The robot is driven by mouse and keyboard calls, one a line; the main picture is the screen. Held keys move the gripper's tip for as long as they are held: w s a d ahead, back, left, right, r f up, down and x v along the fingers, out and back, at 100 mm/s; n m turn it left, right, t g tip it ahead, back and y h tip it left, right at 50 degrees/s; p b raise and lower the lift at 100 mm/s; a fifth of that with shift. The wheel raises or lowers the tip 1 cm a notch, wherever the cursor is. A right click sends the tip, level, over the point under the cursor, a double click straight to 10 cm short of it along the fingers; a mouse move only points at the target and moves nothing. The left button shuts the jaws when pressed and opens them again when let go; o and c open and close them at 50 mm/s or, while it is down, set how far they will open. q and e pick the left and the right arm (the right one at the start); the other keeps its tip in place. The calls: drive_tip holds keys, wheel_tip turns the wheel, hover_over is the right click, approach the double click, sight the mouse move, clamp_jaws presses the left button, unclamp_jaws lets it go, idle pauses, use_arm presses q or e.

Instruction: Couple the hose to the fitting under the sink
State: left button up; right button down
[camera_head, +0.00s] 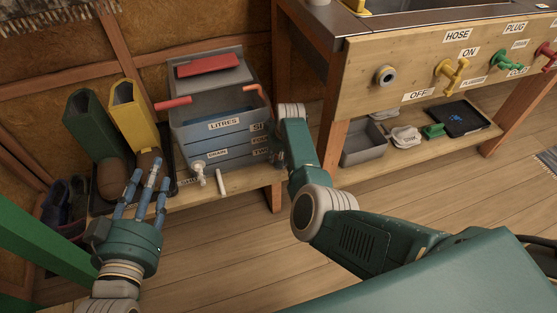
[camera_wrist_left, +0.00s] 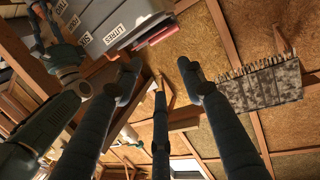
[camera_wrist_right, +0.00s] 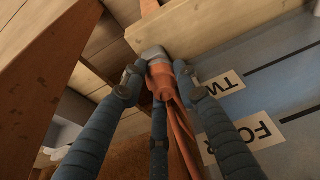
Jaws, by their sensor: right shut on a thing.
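My right gripper (camera_wrist_right: 155,88) is shut on an orange hose (camera_wrist_right: 172,110) with a grey end (camera_wrist_right: 154,54), close to the blue-grey tank's labelled face. In the head view the right arm reaches to the tank's right side, and its fingers are mostly hidden. A round grey fitting (camera_head: 385,75) sits on the wooden panel below the HOSE label, apart from the right hand. My left gripper (camera_head: 150,184) is open and empty, in front of the boots.
The tank (camera_head: 213,135) stands on a low wooden bench with a white tap (camera_head: 199,173). Green and yellow boots (camera_head: 130,115) stand left of it. Yellow (camera_head: 451,72) and green (camera_head: 505,60) valves are on the panel. A grey bin (camera_head: 363,146) is on the shelf below. The floor between is clear.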

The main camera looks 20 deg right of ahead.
use_arm(q)
drive_tip(key=shift+s+a+f+g+y+p, duration=0.1)
drive_tip(key=shift+s+a+f+g, duration=0.2)
drive_tip(key=shift+f, duration=0.35)
drive_tip(key=shift+s+d+f+g+y+p, duration=0.15)
drive_tip(key=shift+f+g, duration=0.2)
drive_tip(key=shift+f, duration=0.25)
drive_tip(key=shift+s+a+f+g+y+p, duration=0.15)
drive_tip(key=shift+a+f+g, duration=0.15)
drive_tip(key=shift+f, duration=0.35)
use_arm(e)
drive_tip(key=shift+r, duration=0.25)
idle(0.6)
drive_tip(key=shift+r, duration=0.25)
drive_tip(key=shift+r+p, duration=0.25)
drive_tip(key=shift+p, duration=0.3)
drive_tip(key=shift+r+p, duration=0.85)
drive_tip(key=shift+p, duration=0.05)
use_arm(q)
drive_tip(key=s+a+f+g+y, duration=0.2)
drive_tip(key=s+a+f+g, duration=0.2)
drive_tip(key=s+f+g, duration=0.3)
drive_tip(key=s+f, duration=0.4)
drive_tip(key=s, duration=0.1)
drive_tip(key=shift+a+f+g, duration=0.35)
drive_tip(key=shift+f, duration=0.05)
idle(0.5)
use_arm(e)
drive_tip(key=shift+s, duration=0.1)
